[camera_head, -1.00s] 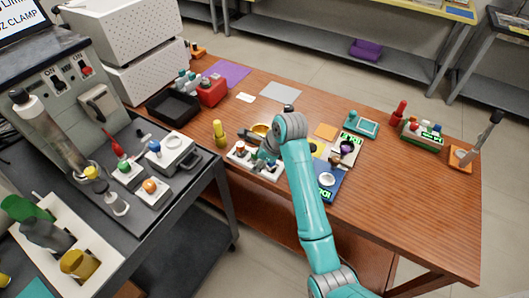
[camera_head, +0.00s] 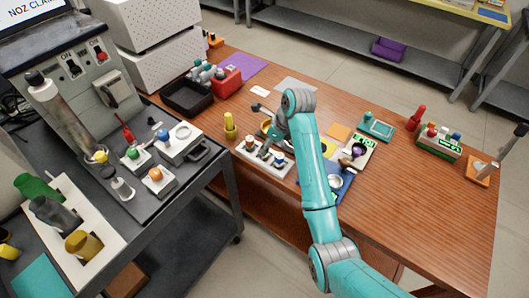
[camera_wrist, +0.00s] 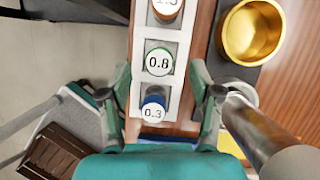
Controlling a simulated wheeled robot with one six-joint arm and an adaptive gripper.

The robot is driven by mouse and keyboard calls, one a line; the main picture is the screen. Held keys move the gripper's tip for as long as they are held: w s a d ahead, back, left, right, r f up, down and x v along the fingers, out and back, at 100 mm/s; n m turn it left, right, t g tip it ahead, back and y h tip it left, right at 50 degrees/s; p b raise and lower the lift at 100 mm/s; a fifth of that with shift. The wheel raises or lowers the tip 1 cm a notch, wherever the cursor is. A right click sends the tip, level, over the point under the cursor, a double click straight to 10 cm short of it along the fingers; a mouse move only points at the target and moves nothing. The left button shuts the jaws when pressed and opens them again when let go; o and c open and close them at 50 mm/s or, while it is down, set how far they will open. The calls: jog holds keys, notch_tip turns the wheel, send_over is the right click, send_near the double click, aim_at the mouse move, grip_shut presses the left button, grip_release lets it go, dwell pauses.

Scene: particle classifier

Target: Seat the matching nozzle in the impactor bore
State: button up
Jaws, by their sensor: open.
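A white nozzle rack (camera_head: 247,155) stands near the left edge of the wooden table. In the wrist view it holds a row of round nozzles: an orange-brown one (camera_wrist: 166,8) marked 1.5, cut by the frame edge, a green-ringed one (camera_wrist: 159,62) marked 0.8, and a blue one (camera_wrist: 153,111) marked 0.3. My gripper (camera_wrist: 161,78) is open and empty above the rack, its fingers on either side of the row near the 0.8 nozzle. In the head view it partly hides the rack. A tilted grey cylinder (camera_head: 60,113) stands on the trolley; I cannot tell whether it holds the bore.
A brass bowl (camera_wrist: 252,32) and a grey cylinder (camera_wrist: 262,130) lie right of the rack in the wrist view. A yellow bottle (camera_head: 230,127) stands beside the rack. The dark trolley (camera_head: 190,185) carries several small blocks. The table's right front is clear.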

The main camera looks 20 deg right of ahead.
jog(key=shift+s+x, duration=0.2)
jog(key=shift+x, duration=2)
jog(key=shift+d+f, duration=0.1)
jog(key=shift+d, duration=0.05)
grip_shut()
